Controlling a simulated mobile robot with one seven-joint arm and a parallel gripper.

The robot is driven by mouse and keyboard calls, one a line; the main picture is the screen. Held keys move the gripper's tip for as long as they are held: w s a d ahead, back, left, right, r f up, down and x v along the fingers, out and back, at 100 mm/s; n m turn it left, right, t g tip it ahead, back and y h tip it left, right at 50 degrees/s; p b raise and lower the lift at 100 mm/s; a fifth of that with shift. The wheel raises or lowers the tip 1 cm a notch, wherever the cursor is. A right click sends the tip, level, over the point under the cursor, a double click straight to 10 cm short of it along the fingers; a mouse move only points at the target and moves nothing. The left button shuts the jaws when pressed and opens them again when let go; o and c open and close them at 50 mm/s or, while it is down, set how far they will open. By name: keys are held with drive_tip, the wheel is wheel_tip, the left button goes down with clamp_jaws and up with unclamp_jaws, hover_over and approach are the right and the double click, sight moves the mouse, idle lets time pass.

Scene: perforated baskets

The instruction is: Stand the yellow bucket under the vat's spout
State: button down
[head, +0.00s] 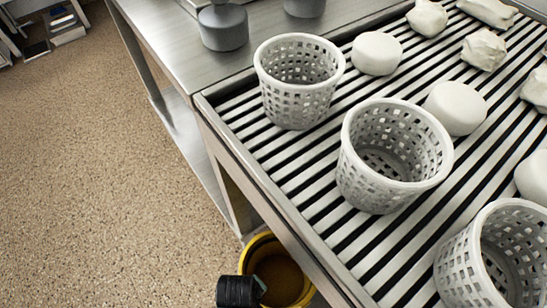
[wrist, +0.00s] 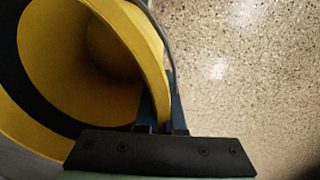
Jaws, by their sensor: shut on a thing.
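The yellow bucket (head: 284,272) is at the bottom centre of the head view, low beside the slatted table's front edge, which partly hides it. It fills the left of the wrist view (wrist: 80,60), where its open mouth shows and looks empty. My gripper (head: 262,285) is at the bucket's near left side. In the wrist view my gripper (wrist: 161,115) is shut on the bucket's rim, with its blue fingers on either side of the wall. I cannot tell whether the bucket touches the floor. I cannot make out the vat's spout in either view.
A slatted metal draining table (head: 250,150) holds white perforated baskets (head: 394,155) and several pale cheese-like lumps (head: 455,108). A steel counter (head: 170,40) with grey weights (head: 223,27) adjoins it. The speckled floor (head: 90,170) at left is clear, apart from a shelf (head: 45,25) far back.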

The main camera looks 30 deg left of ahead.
drive_tip(key=s+a+r+p, duration=0.1)
drive_tip(key=s+a, duration=0.4)
drive_tip(key=s, duration=1)
drive_tip(key=s+a+r+p, duration=0.1)
drive_tip(key=s+a+p, duration=0.3)
drive_tip(key=s, duration=1.1)
drive_tip(key=shift+s+a, duration=0.2)
drive_tip(key=shift+a, duration=0.85)
drive_tip(key=shift+s, duration=0.1)
